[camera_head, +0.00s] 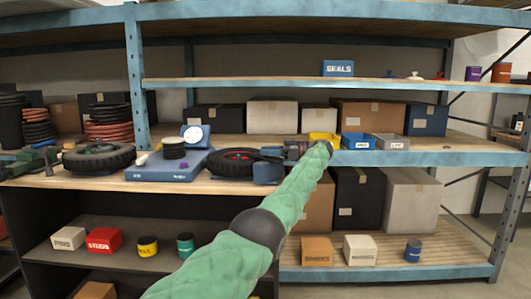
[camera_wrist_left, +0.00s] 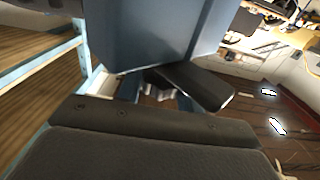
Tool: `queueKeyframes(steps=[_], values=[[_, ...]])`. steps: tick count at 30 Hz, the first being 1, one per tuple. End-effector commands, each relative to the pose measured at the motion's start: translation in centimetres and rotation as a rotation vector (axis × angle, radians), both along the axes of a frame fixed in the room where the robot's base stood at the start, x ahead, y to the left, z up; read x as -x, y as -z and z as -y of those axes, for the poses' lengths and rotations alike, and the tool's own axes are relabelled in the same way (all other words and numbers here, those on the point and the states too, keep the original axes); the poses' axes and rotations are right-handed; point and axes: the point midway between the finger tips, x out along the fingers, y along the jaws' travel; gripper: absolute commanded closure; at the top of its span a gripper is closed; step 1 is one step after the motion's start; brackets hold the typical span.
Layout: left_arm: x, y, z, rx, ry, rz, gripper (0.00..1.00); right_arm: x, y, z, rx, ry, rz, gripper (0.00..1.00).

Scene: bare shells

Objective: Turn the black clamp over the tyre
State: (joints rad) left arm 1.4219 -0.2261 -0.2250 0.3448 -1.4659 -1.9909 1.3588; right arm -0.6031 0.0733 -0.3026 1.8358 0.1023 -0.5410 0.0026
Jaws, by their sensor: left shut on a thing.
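A black tyre (camera_head: 228,166) with a red hub lies flat on the wooden counter, left of my left gripper. The black clamp (camera_head: 266,157) shows as a dark bar by the tyre's right side, above a blue block (camera_head: 268,173). My left gripper (camera_head: 289,150) is at the clamp's right end, shut on it; my arm hides part of the contact. In the left wrist view the blue block (camera_wrist_left: 150,35) stands close, with a dark bar (camera_wrist_left: 200,86) beneath it. How far the clamp reaches over the tyre is hard to tell. My right gripper is out of view.
Another tyre (camera_head: 98,157) lies further left, beside a blue stand (camera_head: 166,166) carrying a round-dial gauge (camera_head: 195,136) and dark rings. Small yellow, blue and grey bins (camera_head: 390,142) stand right of my gripper. Blue shelf posts (camera_head: 138,75) and boxes (camera_head: 272,115) are behind.

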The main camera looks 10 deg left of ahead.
Motion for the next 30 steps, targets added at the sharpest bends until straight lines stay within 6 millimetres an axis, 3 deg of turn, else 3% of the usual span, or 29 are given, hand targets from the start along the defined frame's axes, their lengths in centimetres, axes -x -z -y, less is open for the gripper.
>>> queueKeyframes(steps=[17, 18, 20, 30], values=[[0.16, 0.17, 0.33, 0.001, -0.013, -0.002, 1.0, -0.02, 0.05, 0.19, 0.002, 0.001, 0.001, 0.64], [0.16, 0.17, 0.33, 0.001, -0.013, -0.002, 0.58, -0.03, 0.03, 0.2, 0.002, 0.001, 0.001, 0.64], [0.16, 0.15, 0.32, 0.001, -0.013, -0.002, 0.46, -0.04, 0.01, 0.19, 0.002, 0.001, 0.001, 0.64], [0.14, 0.08, 0.22, 0.0, -0.012, -0.001, 0.44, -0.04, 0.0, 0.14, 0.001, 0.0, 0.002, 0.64]])
